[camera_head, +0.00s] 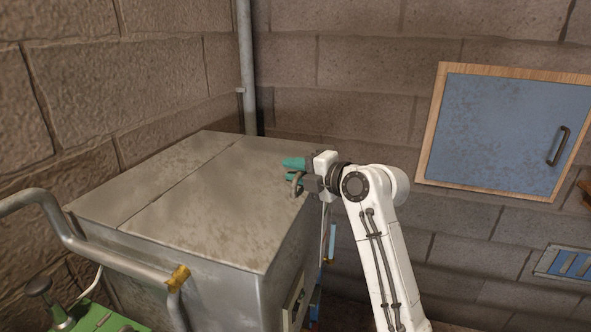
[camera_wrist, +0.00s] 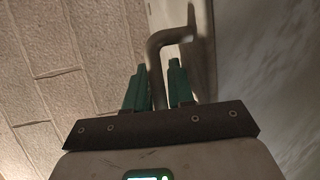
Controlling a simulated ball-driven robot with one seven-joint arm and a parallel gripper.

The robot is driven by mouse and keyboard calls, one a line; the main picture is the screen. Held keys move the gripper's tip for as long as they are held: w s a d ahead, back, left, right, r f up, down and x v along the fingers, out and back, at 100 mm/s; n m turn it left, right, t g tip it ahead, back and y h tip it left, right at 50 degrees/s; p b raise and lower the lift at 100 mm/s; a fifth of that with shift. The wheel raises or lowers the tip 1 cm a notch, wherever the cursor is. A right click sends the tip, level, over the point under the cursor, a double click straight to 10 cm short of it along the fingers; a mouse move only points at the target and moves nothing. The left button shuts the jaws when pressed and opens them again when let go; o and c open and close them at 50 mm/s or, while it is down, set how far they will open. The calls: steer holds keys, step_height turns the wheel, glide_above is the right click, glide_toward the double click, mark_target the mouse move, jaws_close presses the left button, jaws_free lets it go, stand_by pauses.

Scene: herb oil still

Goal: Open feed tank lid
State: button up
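The feed tank is a grey metal box. Its flat, stained lid (camera_head: 205,205) lies level on top and looks closed. A bent metal handle (camera_head: 297,184) is at the lid's right edge; in the wrist view, its bent bar (camera_wrist: 155,52) runs down between my fingers. My gripper (camera_head: 293,171) has two teal fingers and is at the lid's right edge, by the handle. In the wrist view, the fingers (camera_wrist: 159,84) stand close on either side of the bar. Whether both fingers press on it cannot be told.
A metal rail (camera_head: 100,256) with a brass-coloured band runs along the tank's near left side. Green equipment (camera_head: 105,321) stands at the lower left. A vertical pipe (camera_head: 246,70) is behind the tank. A blue wall cabinet (camera_head: 505,130) hangs at the right. Space above the lid is clear.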

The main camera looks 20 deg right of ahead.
jaws_close()
stand_by(0.3)
